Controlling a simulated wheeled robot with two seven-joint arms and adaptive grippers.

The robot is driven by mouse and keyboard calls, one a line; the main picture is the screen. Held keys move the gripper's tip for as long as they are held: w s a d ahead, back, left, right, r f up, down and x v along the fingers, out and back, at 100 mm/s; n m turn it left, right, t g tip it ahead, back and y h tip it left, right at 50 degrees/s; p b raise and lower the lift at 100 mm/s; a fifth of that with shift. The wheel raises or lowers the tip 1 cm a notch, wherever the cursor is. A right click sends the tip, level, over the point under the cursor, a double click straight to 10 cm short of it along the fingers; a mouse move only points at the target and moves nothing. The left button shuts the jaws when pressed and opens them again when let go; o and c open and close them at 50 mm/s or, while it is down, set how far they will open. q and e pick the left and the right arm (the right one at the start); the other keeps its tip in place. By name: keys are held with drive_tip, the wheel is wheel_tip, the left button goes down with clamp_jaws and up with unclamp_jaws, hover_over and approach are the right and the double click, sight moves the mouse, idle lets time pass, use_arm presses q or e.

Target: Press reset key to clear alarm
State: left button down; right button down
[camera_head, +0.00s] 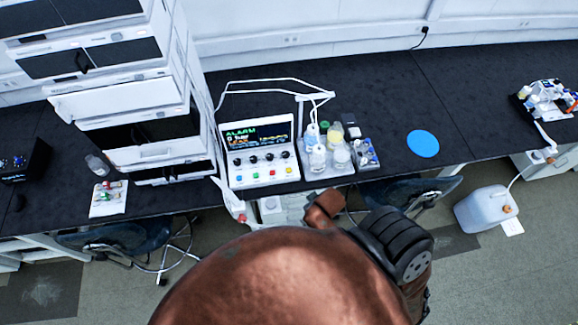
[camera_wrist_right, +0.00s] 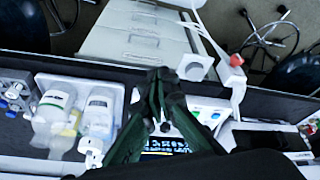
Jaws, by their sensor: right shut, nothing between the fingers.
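A white control unit (camera_head: 262,186) stands on the black bench in the head view. Its screen (camera_head: 256,134) shows ALARM in green letters over further coloured lines. In the right wrist view the screen (camera_wrist_right: 166,146) appears upside down, partly hidden by my fingers. My right gripper (camera_wrist_right: 160,76) is shut and empty, in front of the unit's key area and hiding some keys. Contact cannot be told. My left gripper is not in view.
A tray of bottles (camera_head: 327,172) stands right of the unit, with a small vial rack (camera_head: 365,155) beside it. A tall instrument stack (camera_head: 130,100) stands to the left. White tubing (camera_head: 265,83) arches behind the unit. A blue disc (camera_head: 423,144) lies on clear bench.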

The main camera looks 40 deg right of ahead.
drive_tip(key=w+r+p, duration=0.2)
drive_tip(key=w+r, duration=0.1)
drive_tip(key=w, duration=0.1)
drive_tip(key=m+t+y, duration=0.2)
drive_tip(key=m+t, duration=0.3)
drive_tip(key=m, duration=0.3)
hover_over(290, 171)
wheel_tip(290, 171, down, 4)
drive_tip(key=shift+w+d+f, duration=0.1)
drive_tip(key=shift+f, duration=0.1)
drive_tip(key=shift+f, duration=0.2)
wheel_tip(290, 171, down, 7)
drive_tip(key=b, duration=0.7)
drive_tip(key=shift+f+b, duration=0.45)
drive_tip(key=shift+f, duration=0.3)
drive_tip(key=shift+f, duration=0.2)
